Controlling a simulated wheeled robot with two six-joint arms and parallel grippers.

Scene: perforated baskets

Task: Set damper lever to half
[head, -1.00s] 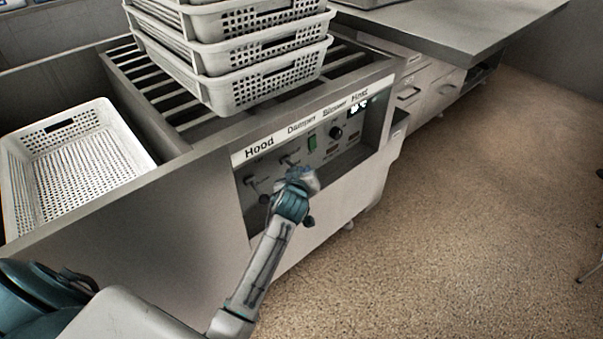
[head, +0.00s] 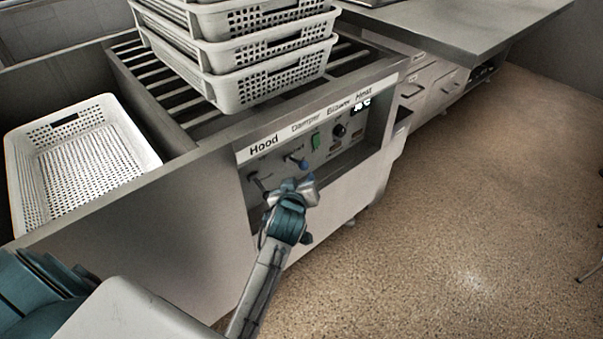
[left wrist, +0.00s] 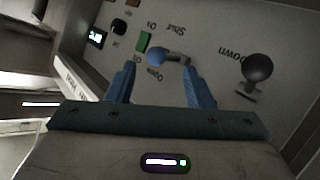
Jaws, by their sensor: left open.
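The damper lever has a blue knob (head: 303,164) and sits on the control panel under the "Damper" label. In the left wrist view its blue knob (left wrist: 160,56) lies between the "Shut" and "Open" markings. My left gripper (head: 306,184) is just in front of and below the knob in the head view. In the left wrist view the blue fingers of my left gripper (left wrist: 160,72) are spread apart, one on each side of the knob. I cannot tell whether either finger touches it. My right gripper is in neither view.
The hood lever with a dark knob (left wrist: 257,69) is beside the damper lever, near "Down". A green switch (head: 315,141) and a black dial (head: 339,130) are farther right on the panel. Stacked white baskets (head: 270,84) stand above; another basket (head: 20,190) is at left.

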